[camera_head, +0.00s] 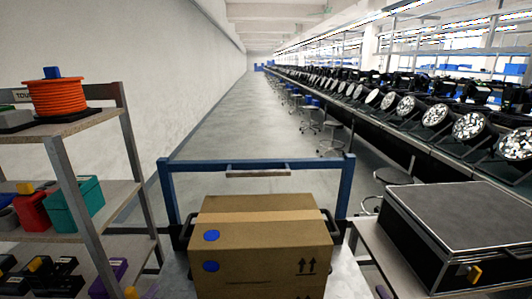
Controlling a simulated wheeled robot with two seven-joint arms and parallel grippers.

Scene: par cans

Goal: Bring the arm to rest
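Neither of my grippers can be made out in the head view, and no arm clearly shows. A closed cardboard box (262,250) with a tape strip, two blue dots and up-arrows stands upright at the bottom middle. Dark curved pieces show close against its left and right sides; I cannot tell what they belong to. The box is in front of a blue frame (345,188) with a crossbar, which looks like part of a cart.
At left a shelf rack (82,177) holds an orange spool (57,97), a teal case (75,205) and a red case (33,210). At right a black flight case (465,215) sits on a table. Beyond, a long bench carries several par cans (468,126). The aisle (235,120) ahead is clear.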

